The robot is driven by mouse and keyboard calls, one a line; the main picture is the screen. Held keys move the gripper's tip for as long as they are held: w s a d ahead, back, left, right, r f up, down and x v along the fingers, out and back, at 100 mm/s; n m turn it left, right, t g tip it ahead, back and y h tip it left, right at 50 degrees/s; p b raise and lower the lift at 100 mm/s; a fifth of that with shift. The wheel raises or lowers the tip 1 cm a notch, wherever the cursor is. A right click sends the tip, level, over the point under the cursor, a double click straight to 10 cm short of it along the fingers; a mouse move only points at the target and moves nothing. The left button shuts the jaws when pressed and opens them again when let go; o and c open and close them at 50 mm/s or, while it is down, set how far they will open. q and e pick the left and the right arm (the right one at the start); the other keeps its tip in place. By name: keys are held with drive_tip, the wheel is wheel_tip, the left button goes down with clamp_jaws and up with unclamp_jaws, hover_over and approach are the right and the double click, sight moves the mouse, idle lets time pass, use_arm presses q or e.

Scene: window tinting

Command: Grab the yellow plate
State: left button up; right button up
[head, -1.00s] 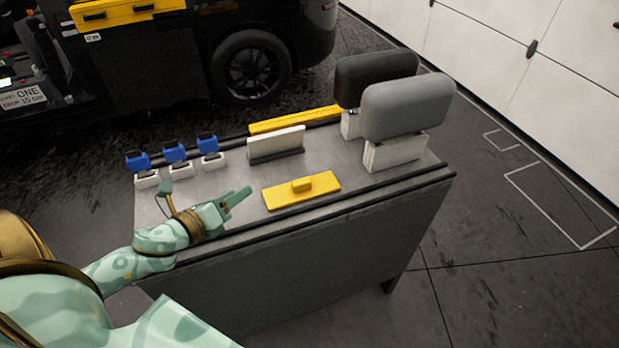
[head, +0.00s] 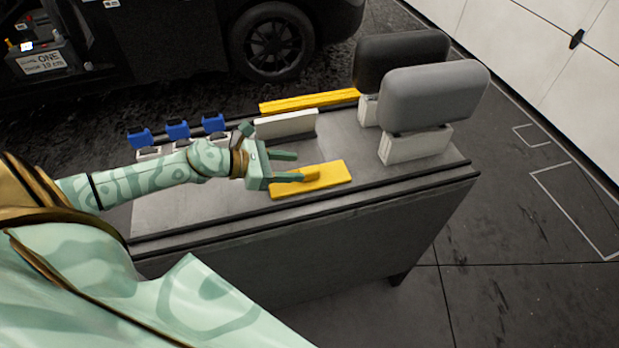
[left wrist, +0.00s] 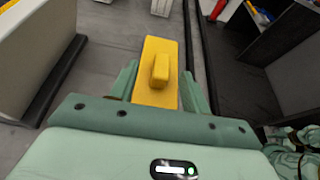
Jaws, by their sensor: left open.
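The yellow plate (head: 326,180) lies flat on the grey table top near its front edge, with a small raised yellow handle on it. In the left wrist view the yellow plate (left wrist: 155,92) lies straight ahead, with its handle (left wrist: 160,69) upright in the middle. My left gripper (head: 297,166) is open and empty at the plate's left end. Its fingers (left wrist: 159,85) show on either side of the plate in the wrist view, short of or just beside the handle; I cannot tell the exact gap. My right gripper is not in view.
The table (head: 200,215) also bears a white block (head: 286,125), several blue-topped items (head: 177,130) and a long yellow bar (head: 310,101) at the back. Grey (head: 435,95) and black (head: 400,60) padded blocks stand at the right. The table's front left is clear.

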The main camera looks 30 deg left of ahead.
sight(305, 170)
use_arm(q)
drive_tip(key=x, duration=0.5)
drive_tip(key=shift+d+f, duration=0.2)
drive_tip(key=shift+f, duration=0.15)
drive_tip(key=shift+s, duration=0.1)
drive_tip(key=shift+c, duration=0.4)
clamp_jaws()
drive_tip(key=shift+r, duration=0.1)
